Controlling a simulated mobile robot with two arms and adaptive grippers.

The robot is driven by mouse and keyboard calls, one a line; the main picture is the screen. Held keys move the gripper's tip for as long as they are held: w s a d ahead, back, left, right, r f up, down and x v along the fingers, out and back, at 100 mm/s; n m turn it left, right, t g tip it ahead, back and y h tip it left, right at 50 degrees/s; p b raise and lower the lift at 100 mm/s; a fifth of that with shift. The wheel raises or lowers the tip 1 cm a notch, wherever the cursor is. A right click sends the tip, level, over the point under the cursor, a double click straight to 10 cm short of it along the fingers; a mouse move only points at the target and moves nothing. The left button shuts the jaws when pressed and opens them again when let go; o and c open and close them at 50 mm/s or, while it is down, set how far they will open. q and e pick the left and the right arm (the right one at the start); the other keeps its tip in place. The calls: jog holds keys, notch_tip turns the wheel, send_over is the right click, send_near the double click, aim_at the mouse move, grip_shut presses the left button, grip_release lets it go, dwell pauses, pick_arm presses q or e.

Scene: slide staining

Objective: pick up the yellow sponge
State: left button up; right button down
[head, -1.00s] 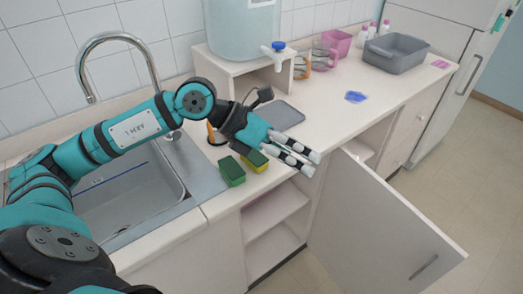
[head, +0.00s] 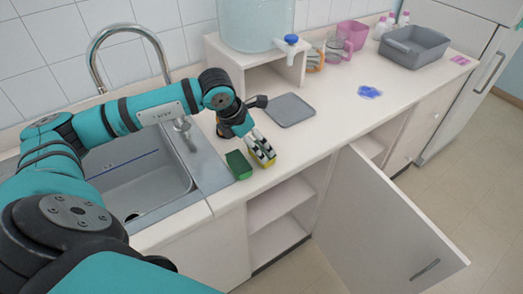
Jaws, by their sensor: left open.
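The yellow sponge (head: 267,161) lies on the counter near its front edge, right of a green sponge (head: 239,165). My left gripper (head: 262,153) points down at the yellow sponge, with its fingers over it and hiding much of it. Its jaws are open. I cannot tell whether the fingers touch the sponge. My right gripper does not show.
A sink (head: 145,185) with a tall faucet is at the left. A grey tray (head: 291,110) lies behind the sponges, by a stand with a water tank (head: 257,22). A cabinet door (head: 383,222) stands open below the counter. A grey basin (head: 414,47) is farther right.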

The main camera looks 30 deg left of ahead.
pick_arm(q)
jog(key=p+x, duration=0.2)
jog(key=x, duration=0.3)
jog(key=shift+d+f, duration=0.15)
jog(key=shift+f, duration=0.05)
jog(key=shift+w+f, duration=0.15)
jog(key=shift+f, duration=0.15)
jog(key=c, duration=0.7)
